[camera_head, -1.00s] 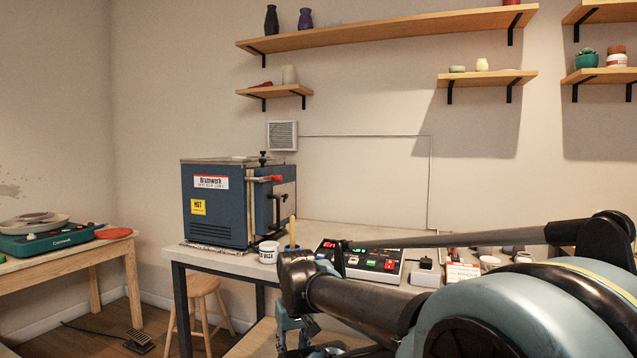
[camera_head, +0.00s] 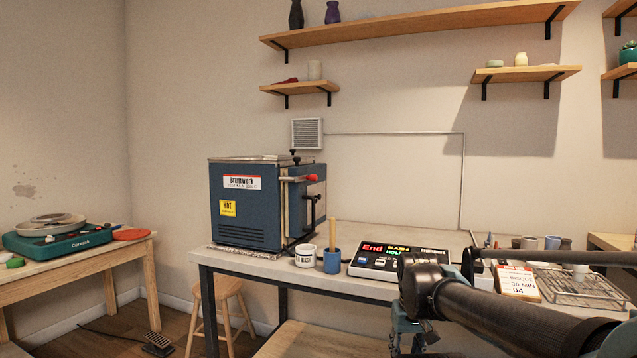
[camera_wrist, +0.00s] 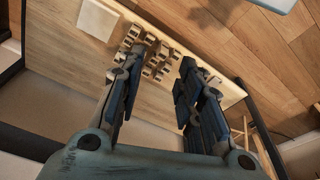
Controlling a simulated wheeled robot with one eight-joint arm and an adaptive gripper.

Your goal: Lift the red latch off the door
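In the head view my arm is at the lower right, away from the latch, and the gripper is mostly hidden.
A white mug (camera_head: 305,256) and a blue cup (camera_head: 333,263) with a wooden tool stand before the kiln. A control box (camera_head: 383,264) lies right of them. A wire rack (camera_head: 585,289) is at the right. A stool (camera_head: 222,302) stands below the table.

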